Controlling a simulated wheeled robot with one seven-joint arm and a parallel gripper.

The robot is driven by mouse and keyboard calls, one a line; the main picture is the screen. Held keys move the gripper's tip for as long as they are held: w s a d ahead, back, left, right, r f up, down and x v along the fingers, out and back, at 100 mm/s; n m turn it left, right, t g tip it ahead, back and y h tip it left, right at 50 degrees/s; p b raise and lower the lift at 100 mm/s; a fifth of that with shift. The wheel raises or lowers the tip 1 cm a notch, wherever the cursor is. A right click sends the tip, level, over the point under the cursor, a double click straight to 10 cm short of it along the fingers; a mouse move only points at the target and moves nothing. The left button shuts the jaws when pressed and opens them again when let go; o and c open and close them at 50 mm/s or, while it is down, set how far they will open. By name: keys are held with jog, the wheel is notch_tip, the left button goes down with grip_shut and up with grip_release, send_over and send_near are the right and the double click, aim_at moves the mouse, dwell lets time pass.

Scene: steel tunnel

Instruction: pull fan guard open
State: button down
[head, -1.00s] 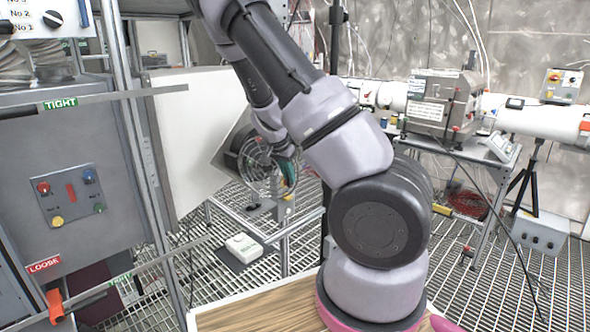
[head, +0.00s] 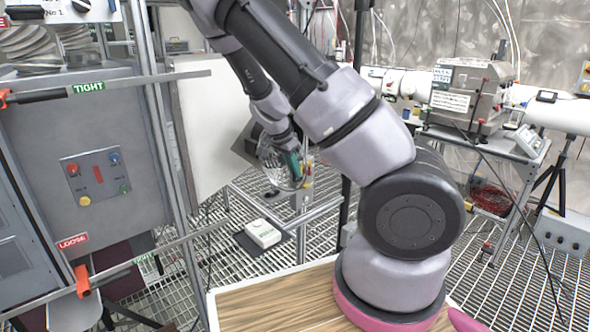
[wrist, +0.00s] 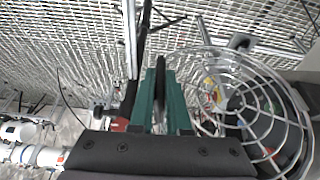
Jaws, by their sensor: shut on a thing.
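The fan guard, a round wire grille (head: 270,163), shows at mid-picture in the head view, partly hidden by my arm. A dark fan housing (head: 245,146) is behind it, against a white panel. My gripper (head: 296,168), with green fingers, is at the guard's right side. In the wrist view my gripper (wrist: 160,88) is shut at the left edge of the guard (wrist: 240,112), and part of the fan shows through the wires. The exact contact between fingers and rim is hard to see.
A white box (head: 262,233) sits on a dark plate below the guard. A grey cabinet (head: 95,150) with metal bars (head: 160,78) stands at left. A bench with a metal device (head: 470,98) stands at right. Grated floor (head: 500,270) is open at the lower right.

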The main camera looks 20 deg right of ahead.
jog(key=c, duration=0.9)
grip_release()
jog(key=shift+r, duration=0.1)
jog(key=v, duration=1)
jog(key=shift+a+r, duration=0.1)
jog(key=shift+r, duration=0.15)
jog(key=shift+s, duration=0.1)
